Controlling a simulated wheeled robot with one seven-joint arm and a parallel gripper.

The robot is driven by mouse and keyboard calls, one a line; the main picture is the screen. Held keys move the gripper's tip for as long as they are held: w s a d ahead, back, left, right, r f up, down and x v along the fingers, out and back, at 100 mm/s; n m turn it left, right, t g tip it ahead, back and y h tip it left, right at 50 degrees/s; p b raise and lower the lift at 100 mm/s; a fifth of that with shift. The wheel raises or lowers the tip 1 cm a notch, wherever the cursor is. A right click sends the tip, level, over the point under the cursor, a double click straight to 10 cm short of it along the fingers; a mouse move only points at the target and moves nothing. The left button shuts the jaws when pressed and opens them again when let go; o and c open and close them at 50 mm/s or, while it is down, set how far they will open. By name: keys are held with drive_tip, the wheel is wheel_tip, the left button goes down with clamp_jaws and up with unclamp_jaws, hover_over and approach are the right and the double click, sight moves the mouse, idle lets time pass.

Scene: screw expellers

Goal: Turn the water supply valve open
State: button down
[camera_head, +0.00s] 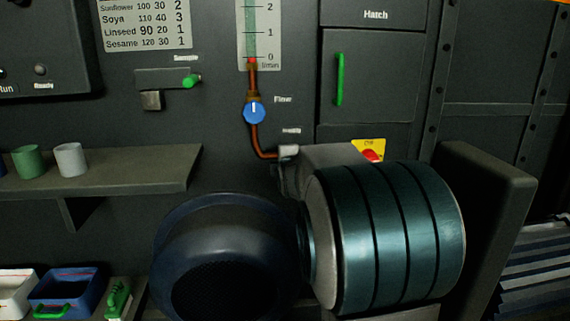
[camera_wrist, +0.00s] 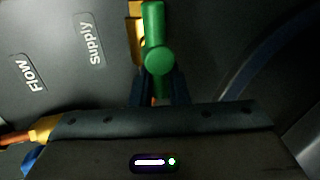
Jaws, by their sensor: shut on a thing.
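The water supply valve has a green handle (camera_wrist: 153,22) with a rounded green end, in front of a brass body (camera_wrist: 135,22). It is in the upper middle of the wrist view, right of the "Supply" label (camera_wrist: 89,38). My gripper (camera_wrist: 161,92) has its dark fingers on both sides of the green handle, shut on it. In the head view the valve handle and my gripper are hidden. The flow gauge (camera_head: 261,30) there has a red marker at 0, above a blue knob (camera_head: 254,112) on a copper pipe.
A green hatch handle (camera_head: 340,79) and a red button (camera_head: 371,156) on a yellow plate are on the panel. A shelf (camera_head: 130,170) with cups is at left, above bins. Large rounded bodies fill the lower middle. A blue surface (camera_wrist: 255,75) curves right of the valve.

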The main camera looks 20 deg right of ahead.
drive_tip(key=shift+f, duration=0.1)
drive_tip(key=c, duration=1.5)
unclamp_jaws()
drive_tip(key=shift+o, duration=0.2)
drive_tip(key=p+v, duration=0.8)
drive_tip(key=v, duration=0.6)
drive_tip(key=shift+w, duration=0.1)
